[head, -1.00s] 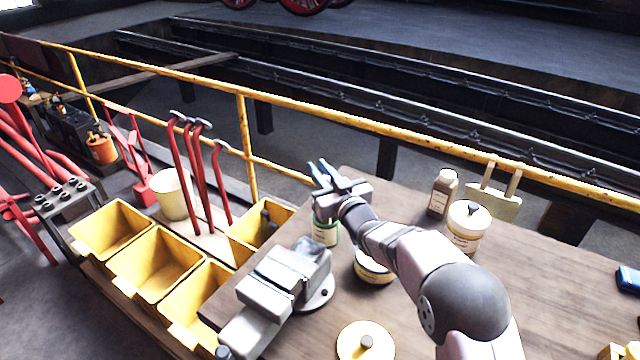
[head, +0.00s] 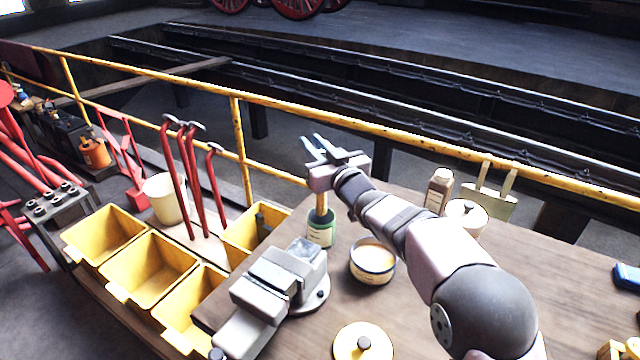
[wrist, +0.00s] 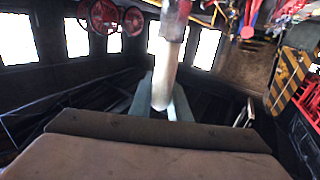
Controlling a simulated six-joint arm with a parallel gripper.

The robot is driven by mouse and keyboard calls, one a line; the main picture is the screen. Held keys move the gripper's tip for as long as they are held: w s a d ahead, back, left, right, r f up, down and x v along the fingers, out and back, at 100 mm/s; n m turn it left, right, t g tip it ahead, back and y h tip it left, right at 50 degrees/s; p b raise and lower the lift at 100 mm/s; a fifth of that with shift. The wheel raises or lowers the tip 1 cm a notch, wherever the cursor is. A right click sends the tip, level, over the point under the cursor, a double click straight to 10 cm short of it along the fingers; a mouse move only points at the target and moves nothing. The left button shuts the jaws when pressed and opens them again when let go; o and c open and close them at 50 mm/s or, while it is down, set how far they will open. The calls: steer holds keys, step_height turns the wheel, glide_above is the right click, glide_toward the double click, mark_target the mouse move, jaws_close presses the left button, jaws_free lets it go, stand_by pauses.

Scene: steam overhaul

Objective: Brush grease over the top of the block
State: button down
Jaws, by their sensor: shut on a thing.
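My gripper (head: 314,146) is shut on a brush, whose wooden stem (head: 321,203) shows below the jaws in the head view. The lower end of the brush is at or inside the mouth of a green jar (head: 320,232) with a pale label; I cannot tell how deep. In the wrist view the brush (wrist: 163,85) stands between the two fingers, pale with a darker reddish-grey band above.
An open tin (head: 373,262) with cream contents stands right of the jar. Yellow bins (head: 150,268) and red levers (head: 190,165) are left; a yellow rail (head: 400,146) runs behind.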

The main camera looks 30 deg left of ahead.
stand_by(0.3)
steer(key=w+d+r+h+p, duration=0.2)
steer(key=w+d+r+p, duration=0.3)
steer(key=r+p, duration=0.5)
steer(key=s+d+f+n+p, duration=0.1)
steer(key=s+d+f, duration=0.1)
steer(key=f, duration=0.3)
steer(key=s+d+f+g+p, duration=0.1)
steer(key=s+d+f, duration=0.2)
steer(key=f, duration=0.3)
steer(key=shift+s+d+n+h+p, duration=0.2)
steer(key=shift+s+n+h+p, duration=0.2)
steer(key=shift+s, duration=0.45)
steer(key=shift+f, duration=0.2)
